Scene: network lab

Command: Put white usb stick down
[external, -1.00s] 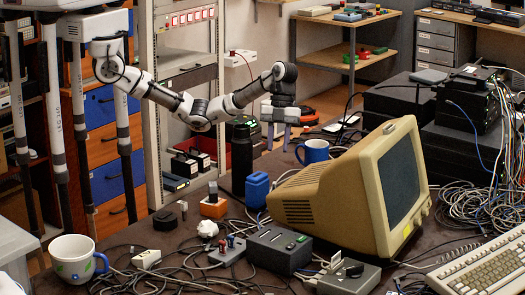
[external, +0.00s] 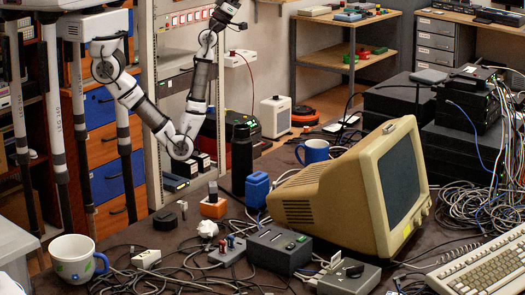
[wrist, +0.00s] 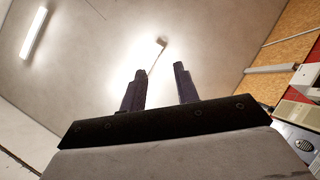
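My gripper (wrist: 160,70) points up at the ceiling in the wrist view. Its two dark fingers stand apart, and I see nothing held between them. In the external view the end of my arm is raised to the top edge of the picture, high above the table, and the fingers are not clear there. I cannot make out the white usb stick for certain in either view. A small white piece (external: 335,259) stands by the grey box at the front of the table, too small to identify.
The dark table (external: 130,238) is crowded with cables. On it are a beige monitor (external: 300,200), a white mug (external: 73,259), a blue mug (external: 314,151), a dark grey box (external: 280,250) and a keyboard (external: 485,268). A metal rack (external: 150,120) stands near my arm.

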